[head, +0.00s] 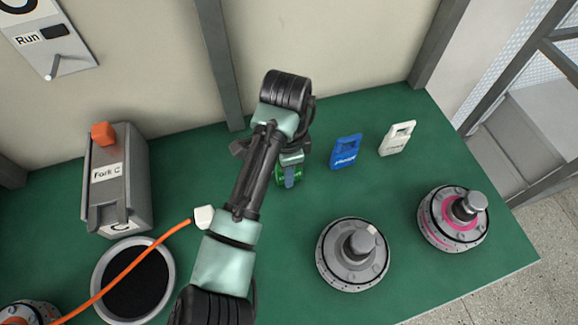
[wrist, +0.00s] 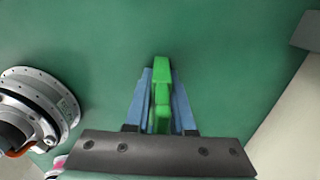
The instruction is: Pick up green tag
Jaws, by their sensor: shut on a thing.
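The green tag (wrist: 161,72) shows in the wrist view between the two blue fingers of my gripper (wrist: 160,100), which is shut on it. In the head view the green tag (head: 279,178) shows beside the blue fingertip of my gripper (head: 290,177), partly hidden behind my arm. The tag is at or just above the green tabletop; I cannot tell if it touches.
A blue tag (head: 346,151) and a white tag (head: 397,138) stand to the right. A grey hub (head: 353,255) and a pink-ringed hub (head: 454,217) are at front right. A grey Fork C box (head: 118,180), an orange cable (head: 127,275) and a round dark pad (head: 137,284) are left.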

